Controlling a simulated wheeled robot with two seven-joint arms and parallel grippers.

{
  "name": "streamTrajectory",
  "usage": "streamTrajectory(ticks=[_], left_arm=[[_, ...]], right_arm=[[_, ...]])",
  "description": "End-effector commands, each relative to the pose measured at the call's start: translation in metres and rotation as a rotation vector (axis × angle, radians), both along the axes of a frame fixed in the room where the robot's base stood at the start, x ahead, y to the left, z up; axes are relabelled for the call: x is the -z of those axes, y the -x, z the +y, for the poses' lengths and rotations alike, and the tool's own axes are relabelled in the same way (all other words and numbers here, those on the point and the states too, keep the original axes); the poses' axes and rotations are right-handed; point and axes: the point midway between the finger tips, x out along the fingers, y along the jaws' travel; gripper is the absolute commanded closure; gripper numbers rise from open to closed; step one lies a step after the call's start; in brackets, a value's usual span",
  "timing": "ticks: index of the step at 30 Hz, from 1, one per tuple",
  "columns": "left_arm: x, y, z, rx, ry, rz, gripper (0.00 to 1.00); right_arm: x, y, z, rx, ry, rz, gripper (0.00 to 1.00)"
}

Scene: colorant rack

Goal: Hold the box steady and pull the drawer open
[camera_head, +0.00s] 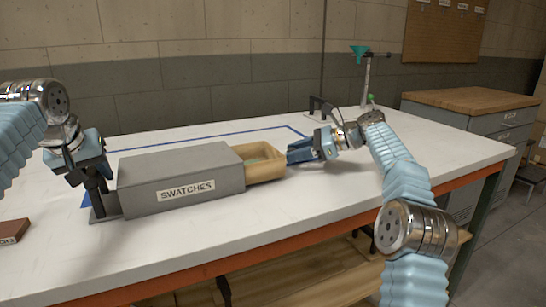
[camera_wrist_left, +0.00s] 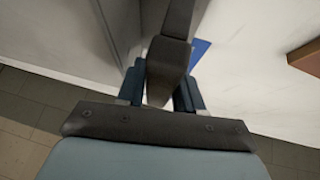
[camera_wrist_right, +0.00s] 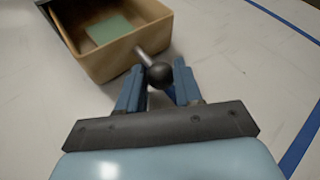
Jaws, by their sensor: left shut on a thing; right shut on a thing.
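A grey box (camera_head: 150,191) labelled SWATCHES lies on the white table. Its wooden drawer (camera_head: 266,172) is pulled partly out of the right end; the right wrist view shows it too (camera_wrist_right: 130,60), with a pale green swatch (camera_wrist_right: 108,30) inside. My left gripper (camera_head: 93,183) is shut on a dark upright handle (camera_wrist_left: 168,60) at the box's left end. My right gripper (camera_head: 292,154) is shut on the drawer's dark round knob (camera_wrist_right: 160,74), which sits on a short metal stem. The rear of the drawer is hidden inside the box.
A reddish-brown block (camera_head: 13,231) lies at the table's left front. A stand with a green funnel (camera_head: 359,54) and a dark bracket-like object (camera_head: 320,108) are at the back right. Blue tape lines mark the table (camera_head: 222,132). The table front is mostly clear.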

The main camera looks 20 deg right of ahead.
Motion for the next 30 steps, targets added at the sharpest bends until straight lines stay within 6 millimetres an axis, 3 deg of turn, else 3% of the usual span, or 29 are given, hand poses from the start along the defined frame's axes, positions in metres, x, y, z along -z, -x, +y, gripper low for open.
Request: streamTrajectory(ticks=[1,6,17,18,22,27,28,30], left_arm=[[0.0,0.0,0.001,0.0,-0.003,0.002,1.0],[0.0,0.0,0.002,-0.001,-0.003,0.002,1.0],[0.0,0.0,0.002,-0.003,-0.003,0.001,1.0],[0.0,0.0,0.002,-0.003,-0.003,0.001,1.0],[0.0,0.0,0.002,-0.002,-0.002,0.001,1.0],[0.0,0.0,0.001,-0.002,-0.001,0.0,1.0],[0.0,0.0,0.001,-0.001,0.0,0.0,0.63],[0.0,0.0,0.001,-0.001,-0.001,0.0,0.52]], right_arm=[[0.001,-0.001,-0.011,0.011,0.001,0.0,1.0],[0.002,0.001,-0.027,0.009,0.003,0.0,1.0],[0.001,0.001,-0.029,0.009,0.005,0.001,1.0],[0.002,0.001,-0.029,0.008,0.005,0.001,0.6],[0.001,0.001,-0.028,0.006,0.004,0.001,0.42],[0.001,0.002,-0.027,0.003,0.003,0.0,0.42],[0.001,0.002,-0.027,0.003,0.003,0.0,0.42],[0.001,0.002,-0.027,0.003,0.003,0.0,0.42]])
